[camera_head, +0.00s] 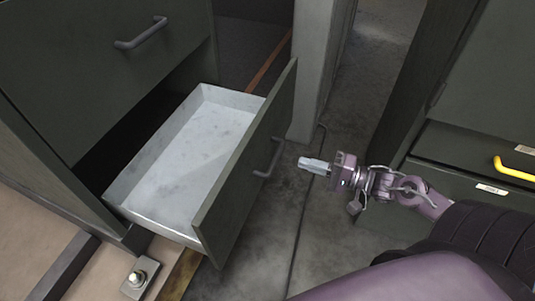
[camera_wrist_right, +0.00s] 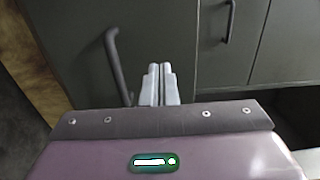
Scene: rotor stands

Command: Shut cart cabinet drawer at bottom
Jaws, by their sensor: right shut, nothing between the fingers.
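The bottom drawer (camera_head: 247,165) of the dark green cart cabinet (camera_head: 90,60) is pulled well out, showing its empty pale metal tray. Its grey bar handle (camera_head: 271,158) is on the front panel. In the right wrist view the drawer front (camera_wrist_right: 75,45) is close ahead, with the handle (camera_wrist_right: 118,65) left of the fingers. My right gripper (camera_head: 303,162) is shut and empty, just right of the handle in the head view; I cannot tell if it touches the panel. In the right wrist view its fingertips (camera_wrist_right: 160,68) are together. My left gripper is not in view.
The drawer above (camera_head: 120,50) looks shut. A grey post (camera_head: 311,70) stands behind the open drawer. Another dark cabinet (camera_head: 470,140) with a yellow handle (camera_head: 514,170) is at the right. Bare floor lies in front of the drawer.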

